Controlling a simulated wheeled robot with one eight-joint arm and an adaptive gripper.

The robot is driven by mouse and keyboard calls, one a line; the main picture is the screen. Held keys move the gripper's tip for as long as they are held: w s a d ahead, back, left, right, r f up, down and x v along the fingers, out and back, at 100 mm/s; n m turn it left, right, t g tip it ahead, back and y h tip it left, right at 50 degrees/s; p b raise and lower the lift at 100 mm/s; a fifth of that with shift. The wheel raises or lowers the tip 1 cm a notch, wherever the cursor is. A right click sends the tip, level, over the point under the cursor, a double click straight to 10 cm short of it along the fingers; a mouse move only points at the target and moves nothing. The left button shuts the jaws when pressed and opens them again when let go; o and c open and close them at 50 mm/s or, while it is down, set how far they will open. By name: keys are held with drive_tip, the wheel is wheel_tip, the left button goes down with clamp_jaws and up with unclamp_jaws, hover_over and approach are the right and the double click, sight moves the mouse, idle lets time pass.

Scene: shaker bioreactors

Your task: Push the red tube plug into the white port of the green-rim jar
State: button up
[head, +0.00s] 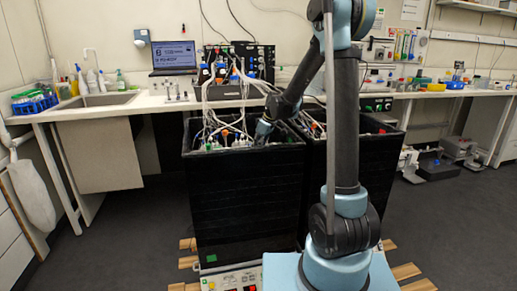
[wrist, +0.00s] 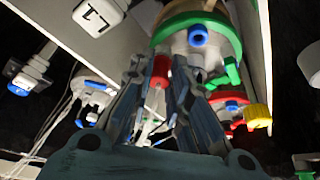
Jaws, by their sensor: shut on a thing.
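My gripper (wrist: 158,64) is shut on the red tube plug (wrist: 160,72), which sits between the fingertips in the wrist view. The green-rim jar (wrist: 222,28) is just above and to the right of the plug, with a blue fitting (wrist: 198,38) on its lid. A pale port (wrist: 196,62) shows below the blue fitting, partly hidden by the right finger. The plug looks close to the jar, but I cannot tell whether it touches a port. In the head view my gripper (head: 264,130) is at the black box's top; plug and jar cannot be made out there.
The left black box (head: 245,195) holds tubes and caps crowded together; a second black box (head: 325,170) stands beside it. In the wrist view, a red-rim jar (wrist: 232,97) with a yellow cap (wrist: 257,117) is at the right, and a white labelled block (wrist: 98,14) at upper left.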

drive_tip(key=shift+f, duration=0.4)
drive_tip(key=o, duration=0.8)
drive_tip(key=shift+r, duration=0.1)
drive_tip(key=v, duration=1.1)
drive_tip(key=shift+d+r, duration=0.2)
drive_tip(key=shift+r, duration=0.15)
